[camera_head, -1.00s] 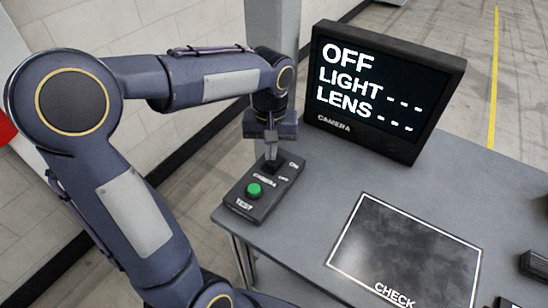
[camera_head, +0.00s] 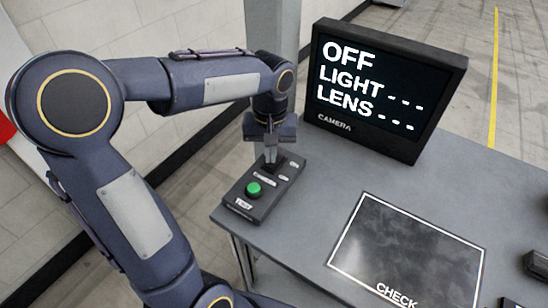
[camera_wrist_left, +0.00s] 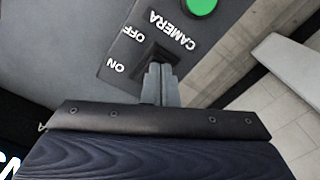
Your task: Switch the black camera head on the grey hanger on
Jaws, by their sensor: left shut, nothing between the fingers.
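A dark control box (camera_head: 262,200) lies on the grey table, with a green TEST button (camera_head: 254,189) and a black switch marked CAMERA, ON and OFF. My left gripper (camera_head: 271,158) is shut and empty, pointing down at the switch. In the left wrist view the shut fingertips (camera_wrist_left: 160,72) are at the black switch (camera_wrist_left: 154,52) and partly cover it; whether they touch it I cannot tell. A monitor (camera_head: 378,88) behind the box reads OFF, LIGHT and LENS with dashes. I see neither a camera head nor a grey hanger. My right gripper is not in view.
A dark panel with a white border marked CHECK (camera_head: 405,252) lies on the table (camera_head: 315,205) right of the box. A small black object (camera_head: 536,264) sits at the right edge. A grey post (camera_head: 272,28) stands behind my left wrist.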

